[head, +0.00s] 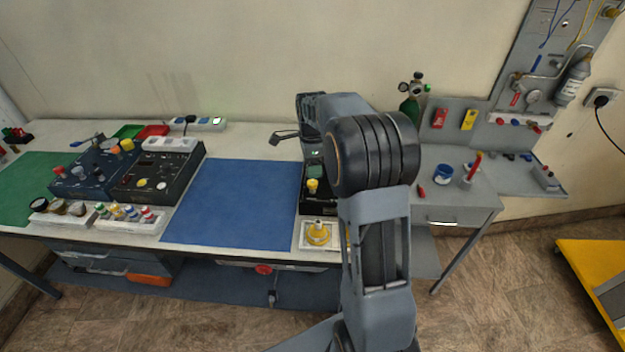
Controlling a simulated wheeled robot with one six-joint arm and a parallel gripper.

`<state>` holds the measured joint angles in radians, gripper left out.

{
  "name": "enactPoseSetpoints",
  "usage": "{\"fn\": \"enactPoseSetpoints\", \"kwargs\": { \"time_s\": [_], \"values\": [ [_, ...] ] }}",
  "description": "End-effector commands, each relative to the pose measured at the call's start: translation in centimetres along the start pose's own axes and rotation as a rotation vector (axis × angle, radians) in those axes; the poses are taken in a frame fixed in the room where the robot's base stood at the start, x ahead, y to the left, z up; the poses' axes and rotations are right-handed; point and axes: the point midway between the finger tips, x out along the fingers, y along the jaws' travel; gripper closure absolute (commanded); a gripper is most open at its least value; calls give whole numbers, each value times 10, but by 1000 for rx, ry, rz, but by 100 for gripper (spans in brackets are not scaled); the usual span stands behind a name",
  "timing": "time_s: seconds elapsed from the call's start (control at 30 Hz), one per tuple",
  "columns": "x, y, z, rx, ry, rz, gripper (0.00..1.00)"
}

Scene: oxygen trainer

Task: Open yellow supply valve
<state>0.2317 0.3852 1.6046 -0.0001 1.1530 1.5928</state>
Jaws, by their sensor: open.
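A yellow round valve-like part (318,233) sits on a white plate at the front edge of the bench, just left of my arm. A smaller yellow knob (312,186) stands behind it on a dark unit. I cannot tell for certain which of the two is the supply valve. My arm rises in front of the bench and hides what lies behind it. My gripper (284,137) appears beyond the elbow, small and partly hidden, open and empty. It is above the back of the bench, behind and apart from both yellow parts.
A blue mat (232,204) lies clear left of the yellow parts. Dark control boxes (158,178) stand further left. A green cylinder (410,108) and a tool panel (545,75) are at the right. A yellow platform (590,268) is on the floor at right.

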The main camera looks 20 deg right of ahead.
Motion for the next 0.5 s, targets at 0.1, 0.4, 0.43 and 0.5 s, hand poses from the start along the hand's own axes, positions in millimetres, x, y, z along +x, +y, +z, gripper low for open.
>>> {"fn": "enactPoseSetpoints", "kwargs": {
  "time_s": [0.1,0.4,0.43,0.5],
  "values": [
    [22,0,0,0,0,3,40],
    [57,0,0,-1,0,0,40],
    [59,0,0,-1,0,0,40],
    [62,0,0,-1,0,0,40]
  ]
}}
